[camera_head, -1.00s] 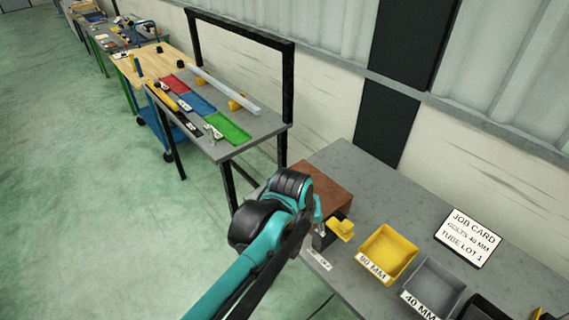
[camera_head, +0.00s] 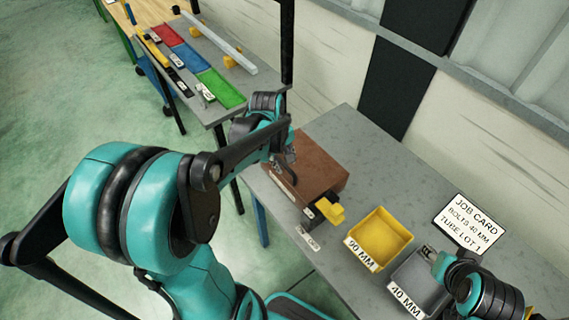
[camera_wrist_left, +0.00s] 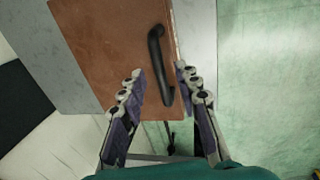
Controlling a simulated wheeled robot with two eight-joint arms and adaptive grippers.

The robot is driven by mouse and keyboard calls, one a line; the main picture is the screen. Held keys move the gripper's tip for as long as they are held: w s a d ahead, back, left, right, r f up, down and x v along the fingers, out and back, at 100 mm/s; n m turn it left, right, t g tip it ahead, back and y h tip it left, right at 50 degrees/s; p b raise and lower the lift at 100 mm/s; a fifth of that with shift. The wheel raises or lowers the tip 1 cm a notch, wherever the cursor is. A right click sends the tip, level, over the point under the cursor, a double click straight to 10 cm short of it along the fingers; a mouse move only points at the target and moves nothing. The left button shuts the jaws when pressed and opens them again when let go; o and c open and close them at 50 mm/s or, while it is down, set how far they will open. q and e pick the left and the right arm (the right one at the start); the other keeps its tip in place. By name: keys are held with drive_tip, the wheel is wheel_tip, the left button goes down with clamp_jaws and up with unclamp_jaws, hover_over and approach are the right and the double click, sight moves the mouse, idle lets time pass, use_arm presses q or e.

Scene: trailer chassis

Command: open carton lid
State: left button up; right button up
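The brown carton (camera_head: 318,172) stands shut on the grey table, with a white label strip on its front side. In the left wrist view its brown lid (camera_wrist_left: 105,50) has a dark curved handle (camera_wrist_left: 157,55) near one edge. My left gripper (camera_head: 284,158) is at the carton's left side. In the left wrist view the left gripper (camera_wrist_left: 159,72) is open, its two fingers on either side of the handle with gaps to it. My right gripper (camera_head: 437,258) is over the grey 40 MM bin (camera_head: 412,280); its fingers are too small to read.
A yellow object (camera_head: 328,212) is at the carton's front right corner. The yellow 90 MM bin (camera_head: 381,236) and a job card (camera_head: 467,224) are farther right. Another table with red, blue and green trays (camera_head: 222,88) stands at the back left. The table behind the carton is clear.

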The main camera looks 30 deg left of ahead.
use_arm(q)
drive_tip(key=shift+f, duration=0.35)
clamp_jaws()
